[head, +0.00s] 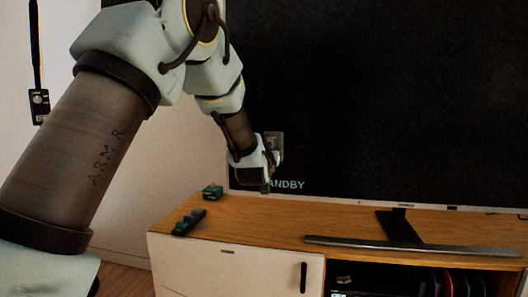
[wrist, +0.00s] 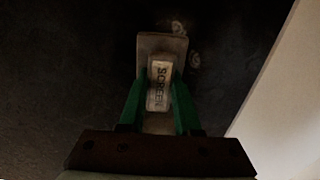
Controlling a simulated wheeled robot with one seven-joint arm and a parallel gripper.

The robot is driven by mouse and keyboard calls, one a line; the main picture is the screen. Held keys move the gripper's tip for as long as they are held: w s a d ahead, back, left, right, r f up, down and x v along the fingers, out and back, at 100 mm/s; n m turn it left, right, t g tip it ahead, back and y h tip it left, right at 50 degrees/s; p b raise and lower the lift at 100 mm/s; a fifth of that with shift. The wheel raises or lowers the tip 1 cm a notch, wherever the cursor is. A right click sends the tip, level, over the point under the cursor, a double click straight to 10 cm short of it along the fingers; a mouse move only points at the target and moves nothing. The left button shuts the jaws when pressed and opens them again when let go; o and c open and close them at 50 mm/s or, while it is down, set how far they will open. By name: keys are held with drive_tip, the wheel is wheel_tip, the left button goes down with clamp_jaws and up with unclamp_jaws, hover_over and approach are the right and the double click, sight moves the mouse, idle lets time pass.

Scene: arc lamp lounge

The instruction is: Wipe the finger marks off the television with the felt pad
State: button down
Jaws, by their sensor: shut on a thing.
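The television (head: 400,100) is a large dark screen on a wooden cabinet, with "STANDBY" lettering partly hidden by my gripper at its lower left. My gripper (head: 268,170) is in front of the screen's lower left part. In the wrist view, my gripper (wrist: 160,92) has its green fingers shut on the felt pad (wrist: 176,42), by a light block labelled "SCREEN". The pad's greyish face is at or very near the screen; I cannot tell if it touches.
The cabinet (head: 225,255) has a wooden top with a remote-like dark object (head: 188,222) and a small green box (head: 212,191) at its left. A long flat bar (head: 410,246) lies along the front. The television's stand (head: 398,226) rises behind it. A white wall is at left.

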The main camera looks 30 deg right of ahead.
drive_tip(key=shift+s+d, duration=1.6)
drive_tip(key=shift+d, duration=0.05)
drive_tip(key=b+v, duration=0.1)
drive_tip(key=v, duration=0.5)
drive_tip(key=shift+b+v, duration=0.65)
drive_tip(key=shift+v, duration=0.85)
